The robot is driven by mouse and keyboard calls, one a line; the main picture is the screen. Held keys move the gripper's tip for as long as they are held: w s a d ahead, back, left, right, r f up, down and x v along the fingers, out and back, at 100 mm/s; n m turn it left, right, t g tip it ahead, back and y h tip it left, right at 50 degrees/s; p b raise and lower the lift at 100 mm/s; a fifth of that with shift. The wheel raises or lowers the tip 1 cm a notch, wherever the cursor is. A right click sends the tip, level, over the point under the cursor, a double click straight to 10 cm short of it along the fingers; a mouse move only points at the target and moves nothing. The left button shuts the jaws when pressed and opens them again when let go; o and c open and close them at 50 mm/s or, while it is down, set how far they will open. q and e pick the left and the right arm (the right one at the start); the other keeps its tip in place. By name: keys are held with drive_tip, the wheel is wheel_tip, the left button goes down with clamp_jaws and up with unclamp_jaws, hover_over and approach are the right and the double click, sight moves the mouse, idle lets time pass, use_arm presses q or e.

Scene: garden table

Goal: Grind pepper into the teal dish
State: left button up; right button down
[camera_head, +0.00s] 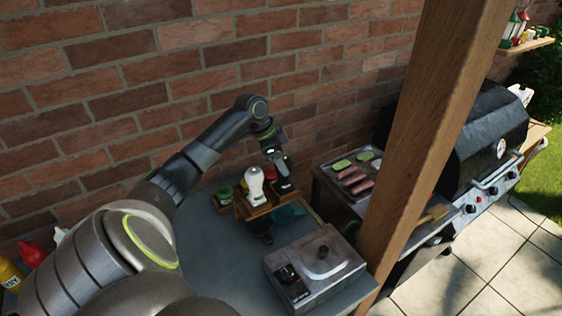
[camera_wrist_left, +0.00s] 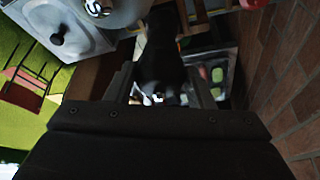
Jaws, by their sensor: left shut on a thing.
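My left gripper (camera_head: 277,160) is above the wooden caddy at the back of the counter, shut on a dark pepper mill (camera_head: 284,182). In the left wrist view the black mill (camera_wrist_left: 160,60) sits between the two fingers (camera_wrist_left: 160,92). The teal dish (camera_head: 289,213) is on the counter just below and beside the mill, partly hidden by the caddy. Whether the mill is clear of the caddy I cannot tell. My right gripper is not in view.
A white mill (camera_head: 254,185) stands in the wooden caddy (camera_head: 245,211), beside a green-topped jar (camera_head: 225,193). A grey box with a lidded top (camera_head: 314,268) is in front. A wooden post (camera_head: 418,130) rises at right, before a tray of food (camera_head: 352,174) and a black grill (camera_head: 485,135).

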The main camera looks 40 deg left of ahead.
use_arm(q)
drive_tip(key=shift+f+m+g+h+b, duration=0.1)
drive_tip(key=shift+m+g+h+b, duration=0.25)
drive_tip(key=shift+m, duration=0.75)
drive_tip(key=shift+m+g+h+b, duration=0.25)
drive_tip(key=shift+m+g, duration=0.1)
drive_tip(key=shift+m, duration=0.75)
drive_tip(key=o, duration=1)
drive_tip(key=shift+w, duration=0.15)
drive_tip(key=shift+c, duration=0.2)
drive_tip(key=shift+a, duration=0.1)
